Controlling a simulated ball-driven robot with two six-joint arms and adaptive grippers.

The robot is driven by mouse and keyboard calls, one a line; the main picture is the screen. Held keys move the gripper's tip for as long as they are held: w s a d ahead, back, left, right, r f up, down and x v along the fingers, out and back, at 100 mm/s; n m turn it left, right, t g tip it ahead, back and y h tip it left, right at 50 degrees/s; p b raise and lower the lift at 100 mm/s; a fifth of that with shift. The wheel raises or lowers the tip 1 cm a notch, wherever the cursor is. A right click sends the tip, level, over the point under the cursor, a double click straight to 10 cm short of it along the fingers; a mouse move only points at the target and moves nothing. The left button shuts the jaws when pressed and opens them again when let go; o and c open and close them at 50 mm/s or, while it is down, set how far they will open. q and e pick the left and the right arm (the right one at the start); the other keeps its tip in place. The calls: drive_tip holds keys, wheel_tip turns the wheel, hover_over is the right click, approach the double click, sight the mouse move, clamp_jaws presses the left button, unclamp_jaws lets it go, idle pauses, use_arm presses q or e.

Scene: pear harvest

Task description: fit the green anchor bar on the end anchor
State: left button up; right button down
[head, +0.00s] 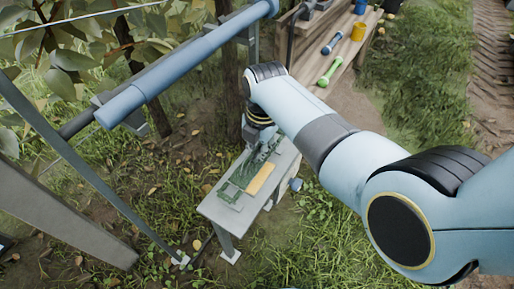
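My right arm reaches in from the right, and my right gripper (255,154) points down at the far end of a narrow grey bench (221,213). Green flat parts (230,192) lie on the bench top, below and in front of the gripper. Their outline is too small to read, so I cannot tell which is the anchor bar or the end anchor. A yellow-tan block (261,179) lies beside them. The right gripper's fingers blend into the green parts, so their opening and any grip are unclear. My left gripper is not in view.
A wooden shelf (343,68) at the top holds a green knobbed piece (329,72), a blue one (332,43) and a yellow cup (358,31). A thick blue tube (190,65) crosses the upper left. A grey slanted beam (65,215) stands at the lower left.

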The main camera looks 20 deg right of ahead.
drive_tip(key=shift+f, duration=0.1)
drive_tip(key=shift+f+b, duration=0.7)
drive_tip(key=shift+f, duration=0.35)
drive_tip(key=shift+p, duration=0.35)
idle(0.4)
drive_tip(key=shift+f+b, duration=0.8)
drive_tip(key=shift+f, duration=0.3)
idle(1.2)
drive_tip(key=c, duration=1.4)
unclamp_jaws()
drive_tip(key=shift+r, duration=0.1)
